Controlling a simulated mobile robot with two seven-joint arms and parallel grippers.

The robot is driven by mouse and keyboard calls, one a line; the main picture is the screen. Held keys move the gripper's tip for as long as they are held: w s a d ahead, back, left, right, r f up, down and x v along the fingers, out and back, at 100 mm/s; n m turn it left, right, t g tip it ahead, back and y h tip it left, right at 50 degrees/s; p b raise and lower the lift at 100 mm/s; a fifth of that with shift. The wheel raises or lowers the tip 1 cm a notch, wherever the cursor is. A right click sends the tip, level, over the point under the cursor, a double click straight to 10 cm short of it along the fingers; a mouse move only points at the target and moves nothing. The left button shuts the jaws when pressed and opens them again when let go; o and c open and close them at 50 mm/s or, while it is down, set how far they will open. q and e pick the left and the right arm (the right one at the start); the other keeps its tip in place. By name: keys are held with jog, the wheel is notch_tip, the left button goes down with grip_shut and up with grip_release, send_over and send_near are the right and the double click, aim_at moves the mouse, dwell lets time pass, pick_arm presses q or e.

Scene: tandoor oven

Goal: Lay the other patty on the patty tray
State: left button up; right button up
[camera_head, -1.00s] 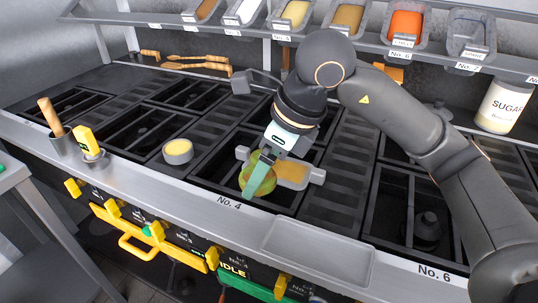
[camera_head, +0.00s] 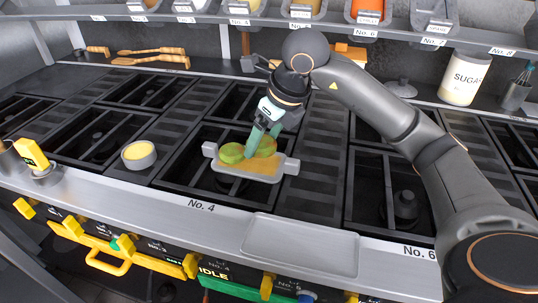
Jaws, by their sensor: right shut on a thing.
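A shallow grey two-handled pan (camera_head: 288,166) with a yellow bottom sits over the burner well behind the No. 4 label. One round green patty (camera_head: 230,153) is at the pan's left. My right gripper (camera_head: 253,155) points down over the pan, shut on a second green patty (camera_head: 267,146) to the right of the first. Its fingers cover part of that patty, and I cannot tell whether the patty touches the pan. An empty flat grey tray (camera_head: 300,246) lies on the front counter edge. My left gripper is out of view.
A small round cup with yellow content (camera_head: 138,154) stands left of the pan. Wooden utensils (camera_head: 150,58) lie at the back left. A sugar jar (camera_head: 462,78) stands at the back right. A shelf of ingredient bins (camera_head: 300,24) runs above the stove.

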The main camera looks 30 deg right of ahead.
aim_at(269, 166)
jog(key=shift+w+d+f, duration=0.2)
jog(key=shift+d+f, duration=0.2)
jog(key=shift+f, duration=0.15)
jog(key=shift+w+d+f, duration=0.2)
jog(key=shift+d+f, duration=0.2)
jog(key=shift+f, duration=0.15)
jog(key=shift+w+d+f+b, duration=0.1)
jog(key=shift+d+f+b, duration=0.05)
jog(key=shift+f, duration=0.75)
jog(key=shift+d+f+b, duration=0.1)
jog(key=shift+f+b, duration=0.05)
jog(key=shift+f, duration=0.7)
jog(key=o, duration=1.2)
jog(key=shift+f, duration=0.1)
jog(key=p+v, duration=0.1)
jog(key=v, duration=1.1)
